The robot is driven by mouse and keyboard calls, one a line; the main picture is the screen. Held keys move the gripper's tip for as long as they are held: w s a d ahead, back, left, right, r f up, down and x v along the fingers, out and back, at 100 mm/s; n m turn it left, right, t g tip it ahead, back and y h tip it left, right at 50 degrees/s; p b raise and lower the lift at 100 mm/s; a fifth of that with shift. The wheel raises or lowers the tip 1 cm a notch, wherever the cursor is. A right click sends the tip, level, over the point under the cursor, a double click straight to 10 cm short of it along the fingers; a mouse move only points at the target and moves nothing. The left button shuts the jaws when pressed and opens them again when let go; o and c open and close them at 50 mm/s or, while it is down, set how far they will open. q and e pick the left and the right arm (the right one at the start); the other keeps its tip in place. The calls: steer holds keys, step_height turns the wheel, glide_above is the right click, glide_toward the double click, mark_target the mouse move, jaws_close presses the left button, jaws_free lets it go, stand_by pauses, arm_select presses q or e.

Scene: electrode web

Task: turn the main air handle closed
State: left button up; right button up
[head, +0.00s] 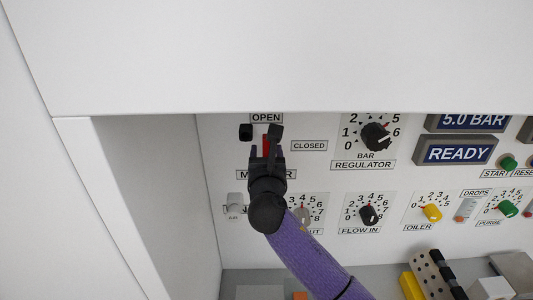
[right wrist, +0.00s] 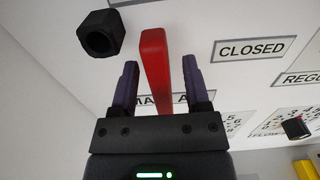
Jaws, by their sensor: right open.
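The red main air handle (right wrist: 155,65) stands upright in the right wrist view, between the two fingers of my right gripper (right wrist: 154,85). The fingers are open, with a visible gap on each side of the handle. In the head view the red handle (head: 265,144) points up toward the OPEN label (head: 266,118), and the CLOSED label (head: 309,146) is to its right. My right gripper (head: 267,155) covers the handle's lower part and much of the label below it. My left gripper is not in view.
A black hex fitting (right wrist: 101,33) is left of the handle. The regulator knob (head: 375,136) is farther right, with the flow in knob (head: 368,214) below. A white wall (head: 150,190) bounds the left side and an overhang (head: 270,60) the top.

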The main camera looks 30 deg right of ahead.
jaws_close()
steer(key=shift+m, duration=0.4)
steer(key=shift+s+d+r+m+p, duration=0.1)
steer(key=shift+m+p, duration=0.55)
steer(key=shift+m, duration=0.45)
steer(key=m, duration=0.4)
steer(key=shift+s+d+m+p, duration=0.1)
steer(key=shift+d+m+p, duration=0.05)
steer(key=shift+m+p, duration=0.2)
steer(key=m, duration=0.4)
steer(key=shift+d+f+m, duration=0.1)
steer(key=shift+f+m, duration=0.15)
steer(key=shift+f, duration=0.1)
steer(key=m, duration=0.3)
steer(key=m+b, duration=0.1)
steer(key=m, duration=0.1)
steer(key=shift+s+f+m, duration=0.1)
steer(key=shift+f+m, duration=0.15)
steer(key=shift+m, duration=0.35)
